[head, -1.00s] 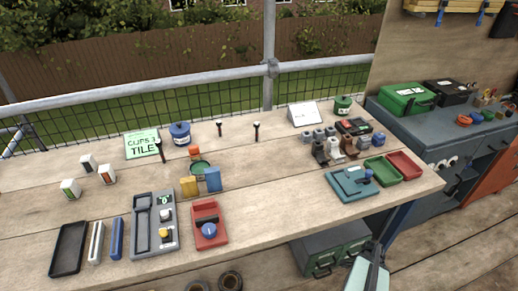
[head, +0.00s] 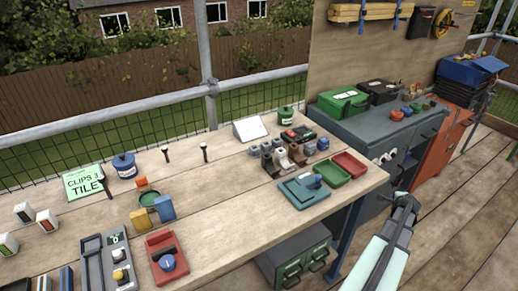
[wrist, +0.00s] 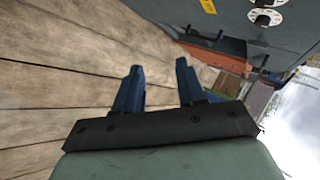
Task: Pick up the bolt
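Two small dark upright pieces with wider heads stand near the back edge of the wooden table: the left bolt-like piece (head: 166,154) and the right bolt-like piece (head: 204,152). A third similar piece (head: 103,184) stands by the green "CLIPS 3 TILE" sign. I cannot tell which of them is the bolt. My gripper (head: 408,203) is beyond the table's right end, well away from these pieces. In the wrist view, its two dark blue fingers (wrist: 158,78) are spread, with nothing between them. No bolt shows in the wrist view.
The table (head: 225,225) has a clear front middle. A teal tray (head: 303,192), green tray (head: 331,174) and red tray (head: 350,163) sit at its right end. A grey cabinet (head: 385,150) stands behind my arm. A green metal box (head: 295,258) is under the table.

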